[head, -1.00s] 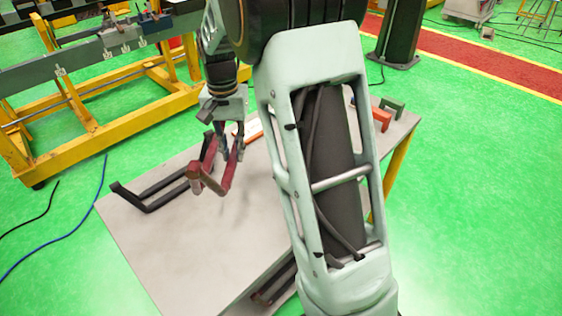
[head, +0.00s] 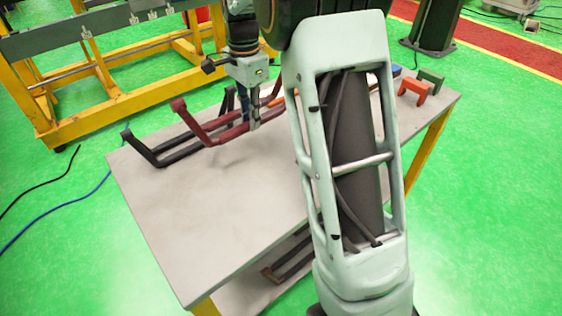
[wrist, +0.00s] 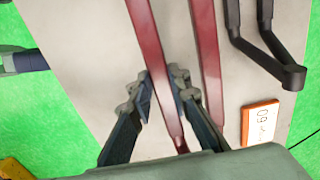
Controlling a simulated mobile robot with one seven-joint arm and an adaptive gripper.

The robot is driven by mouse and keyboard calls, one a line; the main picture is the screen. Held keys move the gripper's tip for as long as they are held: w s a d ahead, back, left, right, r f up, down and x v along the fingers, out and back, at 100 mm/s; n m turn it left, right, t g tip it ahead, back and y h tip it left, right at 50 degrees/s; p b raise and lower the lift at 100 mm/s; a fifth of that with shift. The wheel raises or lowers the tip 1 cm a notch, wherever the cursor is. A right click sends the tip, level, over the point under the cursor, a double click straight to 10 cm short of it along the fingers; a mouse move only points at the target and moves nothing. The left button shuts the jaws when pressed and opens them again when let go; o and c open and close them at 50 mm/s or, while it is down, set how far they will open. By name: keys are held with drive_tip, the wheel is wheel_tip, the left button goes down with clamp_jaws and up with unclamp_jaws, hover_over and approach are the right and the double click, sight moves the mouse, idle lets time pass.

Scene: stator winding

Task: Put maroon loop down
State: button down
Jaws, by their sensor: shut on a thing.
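The maroon loop (head: 205,133) is a long bent bar with an upturned end at the left. My gripper (head: 249,122) is shut on one of its long bars. The wrist view shows the maroon loop (wrist: 150,48) with one bar between the fingers of my gripper (wrist: 160,82) and the other bar just to the right. The loop is roughly level over the back left of the table (head: 190,215). A faint shadow below suggests it is slightly above the top; contact cannot be told. Its far end is partly hidden behind my gripper and arm.
A black loop (head: 150,155) lies on the table just left of the maroon loop. A white and orange box (wrist: 260,122) lies nearby. An orange bracket (head: 414,88) and a green bracket (head: 431,78) stand at the right. The table's front left is clear.

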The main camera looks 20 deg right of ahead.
drive_tip(key=s+d+f, duration=0.2)
drive_tip(key=s+f, duration=0.1)
drive_tip(key=s, duration=0.2)
drive_tip(key=b, duration=0.2)
hover_over(276, 178)
drive_tip(key=w, duration=0.1)
wheel_tip(276, 178, down, 4)
drive_tip(key=shift+a, duration=0.15)
drive_tip(key=shift+s+d+f+b, duration=0.15)
drive_tip(key=shift+s+f, duration=0.1)
drive_tip(key=shift+f, duration=0.8)
drive_tip(key=shift+s+d+f+b, duration=0.1)
drive_tip(key=shift+s+f+b, duration=0.1)
drive_tip(key=shift+f, duration=0.8)
drive_tip(key=shift+a, duration=0.1)
drive_tip(key=shift+f, duration=0.15)
drive_tip(key=c, duration=1.8)
unclamp_jaws()
